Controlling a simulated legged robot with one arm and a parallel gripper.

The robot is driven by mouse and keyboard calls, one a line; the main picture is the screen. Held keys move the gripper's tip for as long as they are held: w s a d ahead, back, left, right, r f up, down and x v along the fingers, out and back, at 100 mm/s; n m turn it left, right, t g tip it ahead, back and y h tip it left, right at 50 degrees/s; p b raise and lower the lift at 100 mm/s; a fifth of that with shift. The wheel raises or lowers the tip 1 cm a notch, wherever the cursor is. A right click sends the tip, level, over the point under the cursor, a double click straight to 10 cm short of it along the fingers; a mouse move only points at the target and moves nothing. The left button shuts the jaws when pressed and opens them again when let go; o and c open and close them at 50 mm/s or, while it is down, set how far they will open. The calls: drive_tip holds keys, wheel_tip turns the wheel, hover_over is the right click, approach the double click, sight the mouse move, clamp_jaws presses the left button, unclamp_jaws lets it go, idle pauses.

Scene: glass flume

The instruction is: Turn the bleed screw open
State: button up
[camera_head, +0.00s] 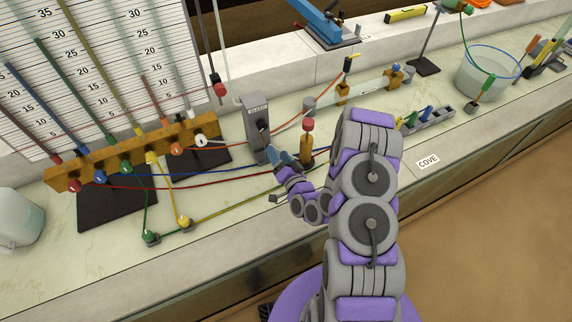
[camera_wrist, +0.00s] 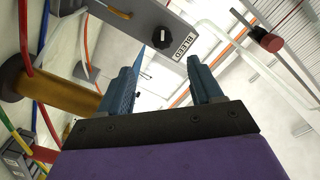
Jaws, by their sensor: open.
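The bleed screw shows as a black knob (camera_wrist: 163,38) on the face of a grey block (camera_wrist: 130,12) labelled BLEED in the wrist view. My gripper (camera_head: 273,155) is close in front of the block's lower part. In the wrist view my gripper (camera_wrist: 167,80) has its two blue fingers apart with nothing between them. The knob appears beyond the fingertips, nearer the left finger; whether they touch cannot be told.
A brass cylinder with a red top (camera_head: 307,145) stands close right of my gripper. Coloured tubes run across the bench from a wooden manifold (camera_head: 140,155) at left. The bench front near the COVE label (camera_head: 428,161) is clear.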

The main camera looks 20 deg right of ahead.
drive_tip(key=shift+s+d+p, duration=0.25)
drive_tip(key=shift+s+p, duration=0.4)
drive_tip(key=shift+s, duration=0.7)
drive_tip(key=shift+s+d+p, duration=0.2)
drive_tip(key=shift+s+p, duration=0.45)
drive_tip(key=shift+s, duration=0.65)
